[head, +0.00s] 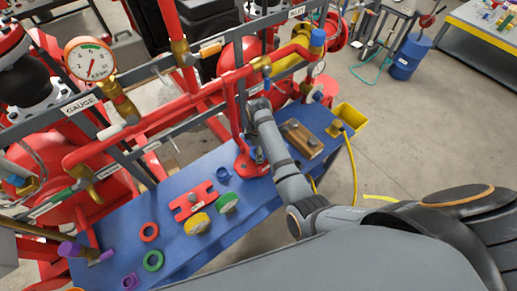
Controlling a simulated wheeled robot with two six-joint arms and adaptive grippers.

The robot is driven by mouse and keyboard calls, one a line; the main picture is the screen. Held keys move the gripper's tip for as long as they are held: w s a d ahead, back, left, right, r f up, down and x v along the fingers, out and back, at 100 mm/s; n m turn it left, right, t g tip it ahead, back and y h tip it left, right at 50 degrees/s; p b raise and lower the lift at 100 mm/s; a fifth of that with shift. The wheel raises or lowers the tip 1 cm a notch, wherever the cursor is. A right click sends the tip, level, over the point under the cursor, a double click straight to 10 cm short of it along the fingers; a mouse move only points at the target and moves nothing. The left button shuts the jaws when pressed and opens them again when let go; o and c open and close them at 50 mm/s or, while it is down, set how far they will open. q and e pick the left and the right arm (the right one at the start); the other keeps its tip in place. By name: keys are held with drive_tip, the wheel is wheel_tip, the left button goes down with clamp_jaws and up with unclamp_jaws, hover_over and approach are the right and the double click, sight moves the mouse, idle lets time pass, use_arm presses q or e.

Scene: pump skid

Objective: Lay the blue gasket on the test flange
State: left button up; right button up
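A small blue ring-like piece (223,173) lies on the blue bench; it may be the blue gasket, but its low contrast makes this unsure. A red round flange (247,168) sits at the foot of a vertical red pipe, just right of that piece; I take it as the test flange. My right arm comes in from the lower right and bends up over the bench. Its wrist is by the pipe, above and just right of the flange. The fingers there are small, dark and partly hidden, so their opening and any held thing cannot be told. My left gripper is out of view.
A wooden block (301,139) and yellow bin (351,116) are right. Red pipes hang over the back.

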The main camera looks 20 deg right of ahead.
drive_tip(key=shift+f, duration=0.6)
drive_tip(key=o, duration=1.2)
